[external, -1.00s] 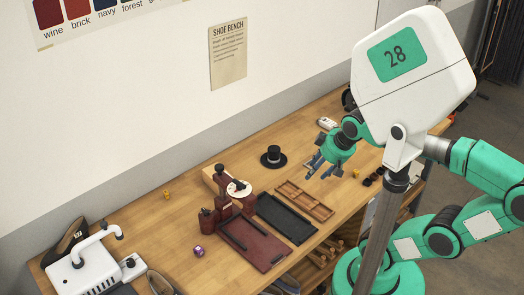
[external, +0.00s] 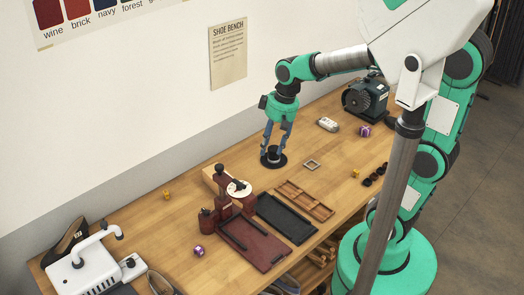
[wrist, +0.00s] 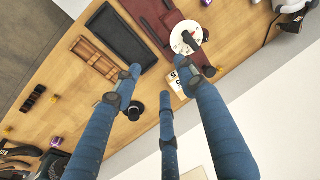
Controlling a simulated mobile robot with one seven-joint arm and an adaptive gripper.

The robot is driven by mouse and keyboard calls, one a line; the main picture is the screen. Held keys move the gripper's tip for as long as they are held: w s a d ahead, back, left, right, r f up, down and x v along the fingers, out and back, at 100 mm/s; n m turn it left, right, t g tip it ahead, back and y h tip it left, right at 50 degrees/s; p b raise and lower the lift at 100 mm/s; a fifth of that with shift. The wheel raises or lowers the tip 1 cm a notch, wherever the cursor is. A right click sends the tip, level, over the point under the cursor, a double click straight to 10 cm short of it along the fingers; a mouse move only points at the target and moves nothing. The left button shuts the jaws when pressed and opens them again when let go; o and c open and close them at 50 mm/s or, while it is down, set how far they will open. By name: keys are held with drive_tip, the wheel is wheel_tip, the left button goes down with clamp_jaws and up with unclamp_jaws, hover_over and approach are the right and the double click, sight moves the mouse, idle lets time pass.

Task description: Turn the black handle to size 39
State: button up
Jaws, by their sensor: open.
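A white dial disc (external: 239,188) sits on a dark red device at the bench's middle, with a short black handle (external: 238,184) on it. In the wrist view the disc (wrist: 183,35) and the black handle (wrist: 191,41) show near the top, beyond the fingertips. The size marks are too small to read. My gripper (external: 277,142) is open, pointing down above a small black top hat (external: 272,160), right of and behind the dial. In the wrist view my open gripper (wrist: 158,82) has spread blue fingers with nothing between the tips. I cannot tell whether a finger touches the hat.
A black tray (external: 287,219) and a wooden divided tray (external: 318,209) lie right of the dark red base plate (external: 262,252). A square metal frame (external: 312,165), a dark motor (external: 366,99) and a white sewing-machine-like device (external: 82,270) are on the bench.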

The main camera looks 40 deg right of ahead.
sight(240, 184)
drive_tip(key=w+a+g+p, duration=0.2)
drive_tip(key=w+a+p, duration=0.3)
drive_tip(key=w+p, duration=0.1)
drive_tip(key=shift+w+a+f+y+p, duration=0.15)
drive_tip(key=shift+a+y+p, duration=0.15)
drive_tip(key=shift+p, duration=0.1)
drive_tip(key=shift+f, duration=0.1)
drive_tip(key=a+f, duration=0.1)
drive_tip(key=f, duration=0.8)
drive_tip(key=a+f, duration=0.1)
drive_tip(key=f, duration=0.3)
drive_tip(key=shift+a+f, duration=0.2)
drive_tip(key=shift+a, duration=0.1)
clamp_jaws()
